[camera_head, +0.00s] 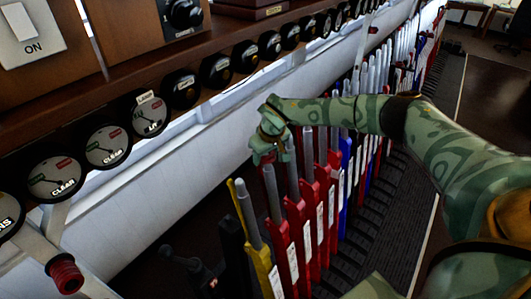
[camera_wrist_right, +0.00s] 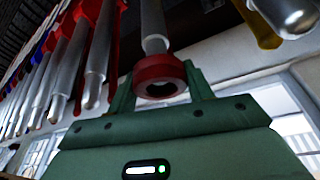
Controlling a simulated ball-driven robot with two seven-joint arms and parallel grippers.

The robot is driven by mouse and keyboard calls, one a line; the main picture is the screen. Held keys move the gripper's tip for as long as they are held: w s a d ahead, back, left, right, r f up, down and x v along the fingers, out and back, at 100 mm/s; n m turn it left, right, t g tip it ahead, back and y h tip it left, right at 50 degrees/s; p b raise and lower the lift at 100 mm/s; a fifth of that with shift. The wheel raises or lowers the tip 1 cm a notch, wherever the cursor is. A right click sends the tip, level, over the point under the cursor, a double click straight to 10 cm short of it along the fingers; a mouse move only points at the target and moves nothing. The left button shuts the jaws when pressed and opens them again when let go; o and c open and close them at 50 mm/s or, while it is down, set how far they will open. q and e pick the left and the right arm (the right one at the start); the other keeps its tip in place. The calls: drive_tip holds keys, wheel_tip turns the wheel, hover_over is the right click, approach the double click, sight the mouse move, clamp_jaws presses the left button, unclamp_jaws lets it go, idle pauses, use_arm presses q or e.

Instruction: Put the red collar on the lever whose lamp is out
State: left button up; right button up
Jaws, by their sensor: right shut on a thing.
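My right gripper (camera_head: 270,143) is above the near end of the lever row. It is shut on the red collar (camera_wrist_right: 160,76), which shows between its fingertips (camera_wrist_right: 158,88) in the right wrist view. In the head view the collar is a small red patch under the gripper. A red lever's grey handle (camera_head: 272,192) stands just below it. In the wrist view the grey shaft (camera_wrist_right: 152,25) lines up with the collar. The collar's hole looks dark, and I cannot tell whether the handle tip is inside. I cannot make out which lamp is out. My left gripper is not in view.
A yellow lever (camera_head: 260,262) stands at the near end, with red, blue and other levers close behind. Round dials, some marked CLEAR (camera_head: 107,146), line the wooden shelf above. A red ribbed cylinder (camera_head: 65,273) is at lower left. A dark floor strip lies right of the levers.

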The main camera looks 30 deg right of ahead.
sight(270, 155)
drive_tip(key=shift+s+d+f+b, duration=0.15)
drive_tip(key=shift+f+b, duration=0.45)
drive_tip(key=shift+f, duration=0.7)
drive_tip(key=o, duration=1.2)
drive_tip(key=shift+c, duration=0.2)
drive_tip(key=p+v, duration=0.6)
drive_tip(key=p, duration=0.1)
drive_tip(key=shift+r, duration=0.1)
drive_tip(key=shift+v, duration=1.45)
drive_tip(key=shift+s, duration=0.1)
